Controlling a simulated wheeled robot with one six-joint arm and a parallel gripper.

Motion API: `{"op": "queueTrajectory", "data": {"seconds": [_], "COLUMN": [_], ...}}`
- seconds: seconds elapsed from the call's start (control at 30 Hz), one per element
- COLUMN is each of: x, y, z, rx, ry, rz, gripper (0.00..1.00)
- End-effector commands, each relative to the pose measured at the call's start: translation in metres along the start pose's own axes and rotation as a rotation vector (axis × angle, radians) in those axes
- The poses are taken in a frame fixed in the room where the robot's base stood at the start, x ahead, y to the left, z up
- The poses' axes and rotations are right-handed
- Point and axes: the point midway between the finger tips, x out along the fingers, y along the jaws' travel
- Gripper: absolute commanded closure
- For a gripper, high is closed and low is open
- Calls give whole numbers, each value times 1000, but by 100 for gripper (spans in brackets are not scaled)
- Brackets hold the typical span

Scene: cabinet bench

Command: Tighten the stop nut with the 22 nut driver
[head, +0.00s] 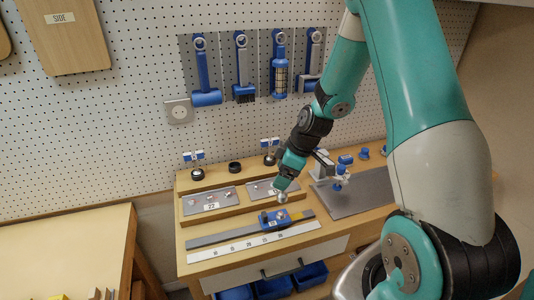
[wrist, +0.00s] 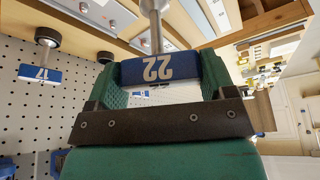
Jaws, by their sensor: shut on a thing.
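My gripper (wrist: 160,80) is shut on the blue handle of the 22 nut driver (wrist: 152,69), whose label reads upside down in the wrist view. Its metal shaft runs up out of the top of that view. In the head view the driver's metal socket (head: 282,198) points down below my gripper (head: 284,185). It is just above and behind the blue stop (head: 274,217) on the grey rail (head: 222,234). I cannot tell whether socket and stop touch. The stop nut is too small to make out clearly.
A 17 driver (wrist: 42,75) stands in a black holder; an empty black ring (head: 235,167) lies between two holders with drivers. A labelled plate (head: 211,201) lies behind the rail, a white scale (head: 255,242) in front. Blue tools (head: 203,75) hang on the pegboard.

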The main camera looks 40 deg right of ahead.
Motion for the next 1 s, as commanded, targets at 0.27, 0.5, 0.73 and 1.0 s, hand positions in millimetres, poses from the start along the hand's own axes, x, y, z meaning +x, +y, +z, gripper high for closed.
{"op": "queueTrajectory", "data": {"seconds": [0.27,0.5,0.73,1.0], "x": [6,28,49,56], "y": [-2,-4,-3,-2], "z": [-3,2,12,17], "rx": [-53,-58,-56,-54], "ry": [-1,-1,-1,-1], "rz": [-22,-23,-22,-20], "gripper": [56,56,56,56]}}
